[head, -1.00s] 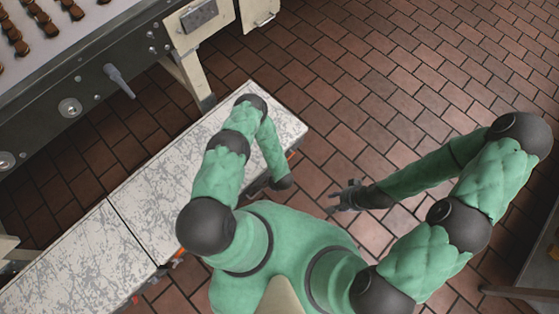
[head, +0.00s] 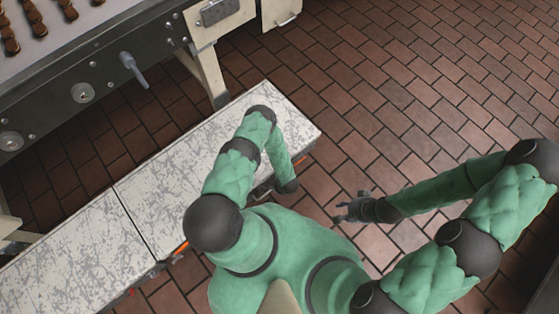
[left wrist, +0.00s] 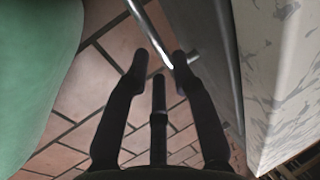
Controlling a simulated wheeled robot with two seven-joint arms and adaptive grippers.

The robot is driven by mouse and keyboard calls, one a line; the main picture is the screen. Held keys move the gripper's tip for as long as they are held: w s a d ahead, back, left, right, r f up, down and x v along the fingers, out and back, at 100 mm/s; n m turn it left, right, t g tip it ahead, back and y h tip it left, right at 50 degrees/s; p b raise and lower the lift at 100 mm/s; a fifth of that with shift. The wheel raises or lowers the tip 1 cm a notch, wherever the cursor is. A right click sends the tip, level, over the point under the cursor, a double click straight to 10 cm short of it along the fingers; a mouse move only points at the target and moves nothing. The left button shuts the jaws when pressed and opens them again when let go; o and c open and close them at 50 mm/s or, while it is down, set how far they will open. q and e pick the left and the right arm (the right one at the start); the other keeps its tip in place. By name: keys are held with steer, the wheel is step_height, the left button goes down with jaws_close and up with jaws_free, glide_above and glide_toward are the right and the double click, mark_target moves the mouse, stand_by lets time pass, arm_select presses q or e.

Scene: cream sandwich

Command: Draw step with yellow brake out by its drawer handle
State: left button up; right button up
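Two steps with scratched white tops stand end to end in the head view. The upper-right step (head: 225,135) is beside my left arm, and the lower-left step (head: 85,245) adjoins it. Small orange parts show along their side; I cannot make out a yellow brake. In the left wrist view, a metal bar handle (left wrist: 150,32) runs along the step's side (left wrist: 250,70). My left gripper (left wrist: 160,62) is open, with the bar's lower end at its fingertips; contact is unclear. My right gripper (head: 345,210) is empty above the floor, its fingers apparently apart.
A conveyor machine (head: 110,65) with a projecting lever (head: 133,70) and rows of brown pieces stands at upper left. Brick floor (head: 400,90) is open to the right of the steps. A dark surface edges the lower right.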

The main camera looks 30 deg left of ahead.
arm_select(q)
steer(key=shift+b+x, duration=0.75)
steer(key=shift+x, duration=1.4)
jaws_close()
